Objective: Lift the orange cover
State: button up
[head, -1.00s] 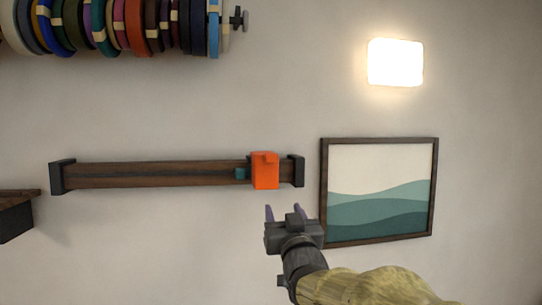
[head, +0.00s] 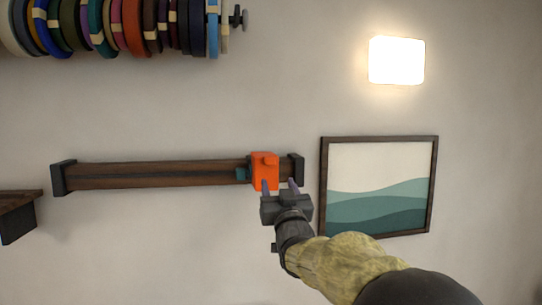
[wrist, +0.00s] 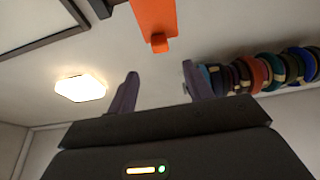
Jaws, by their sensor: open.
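The orange cover (head: 264,164) is a small block near the right end of a dark wooden wall rail (head: 150,176). A small teal piece (head: 241,174) shows just left of it on the rail. In the wrist view the orange cover (wrist: 155,18) hangs at the top middle, with a small tab at its near end. My gripper (head: 279,186) is open and empty, just below the cover in the head view. Its fingertips overlap the cover's lower edge there; I cannot tell whether they touch. In the wrist view the fingers (wrist: 160,82) stand wide apart with the cover beyond them.
A black end bracket (head: 297,169) closes the rail on the right. A framed wave picture (head: 378,165) hangs right of it. A lit wall lamp (head: 396,60) is above. Several coloured cord rolls (head: 133,27) hang at the upper left. A dark shelf (head: 18,212) juts in at left.

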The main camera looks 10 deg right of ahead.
aim_at(271, 162)
jog(key=p+x, duration=0.3)
jog(key=x, duration=0.2)
jog(key=p+x, duration=0.3)
jog(key=x, duration=0.1)
jog(key=shift+w+r, duration=0.3)
jog(key=shift+r, duration=0.05)
jog(key=shift+w+p, duration=0.45)
jog(key=shift+w, duration=0.2)
jog(key=shift+c, duration=0.4)
grip_shut()
